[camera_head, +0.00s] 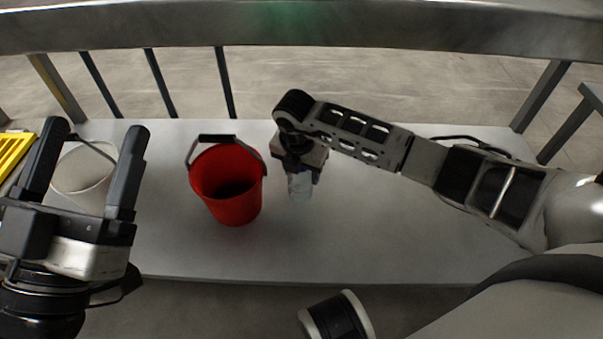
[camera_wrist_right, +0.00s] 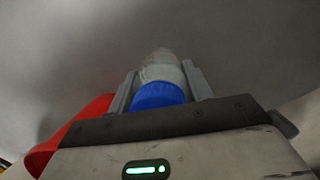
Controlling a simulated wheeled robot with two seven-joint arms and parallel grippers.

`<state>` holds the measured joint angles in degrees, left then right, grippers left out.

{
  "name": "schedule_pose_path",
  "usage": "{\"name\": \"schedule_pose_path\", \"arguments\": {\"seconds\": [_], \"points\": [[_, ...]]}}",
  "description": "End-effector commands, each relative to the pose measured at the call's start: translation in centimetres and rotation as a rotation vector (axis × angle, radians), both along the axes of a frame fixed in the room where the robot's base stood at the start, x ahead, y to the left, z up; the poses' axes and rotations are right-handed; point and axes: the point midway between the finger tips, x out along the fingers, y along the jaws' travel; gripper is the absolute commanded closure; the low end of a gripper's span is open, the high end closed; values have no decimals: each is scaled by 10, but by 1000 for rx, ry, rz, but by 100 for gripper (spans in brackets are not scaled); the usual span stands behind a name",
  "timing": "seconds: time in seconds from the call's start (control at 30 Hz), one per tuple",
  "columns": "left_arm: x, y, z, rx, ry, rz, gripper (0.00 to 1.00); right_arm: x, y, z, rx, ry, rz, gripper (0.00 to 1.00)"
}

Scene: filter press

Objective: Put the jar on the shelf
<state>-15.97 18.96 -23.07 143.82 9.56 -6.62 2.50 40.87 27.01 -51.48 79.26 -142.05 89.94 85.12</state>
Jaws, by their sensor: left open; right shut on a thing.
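The jar (camera_head: 300,186) is a clear, pale container below my right gripper in the head view. In the right wrist view the jar (camera_wrist_right: 162,68) shows its blue lid (camera_wrist_right: 158,95) between the two fingers. My right gripper (camera_head: 302,172) is shut on the jar, just right of the red bucket. It also shows in the right wrist view (camera_wrist_right: 160,88). The shelf (camera_head: 380,225) is a light grey flat surface under the jar. I cannot tell whether the jar's base touches it. My left gripper (camera_head: 95,165) is open and empty at the far left.
A red bucket (camera_head: 232,205) with a raised handle stands on the shelf, left of the jar. A white bucket (camera_head: 80,180) stands behind my left gripper. A yellow slatted thing (camera_head: 12,150) lies at the far left. The shelf's front right is clear.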

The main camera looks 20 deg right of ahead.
Motion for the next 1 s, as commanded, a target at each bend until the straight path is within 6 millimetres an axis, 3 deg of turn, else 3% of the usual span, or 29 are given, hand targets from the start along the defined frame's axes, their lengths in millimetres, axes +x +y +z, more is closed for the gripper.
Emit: {"name": "schedule_pose_path", "arguments": {"seconds": [0.33,0.37,0.4,0.43,0.77,0.83,1.0], "points": [[-1,0,2,6,-24,3,25,0,0,-3,1,-1,1,72],[-1,0,4,7,-29,3,25,0,0,-3,1,-1,1,45],[-1,0,4,7,-27,3,25,0,0,-2,1,-1,1,33],[-1,0,4,7,-27,3,25,0,0,-2,1,-1,1,28],[0,0,6,4,-20,0,25,0,0,2,1,-1,1,28],[1,0,5,-5,13,-7,25,0,1,9,1,-1,1,28],[0,-1,-26,-62,270,-23,25,-3,5,43,2,-3,3,28]]}}
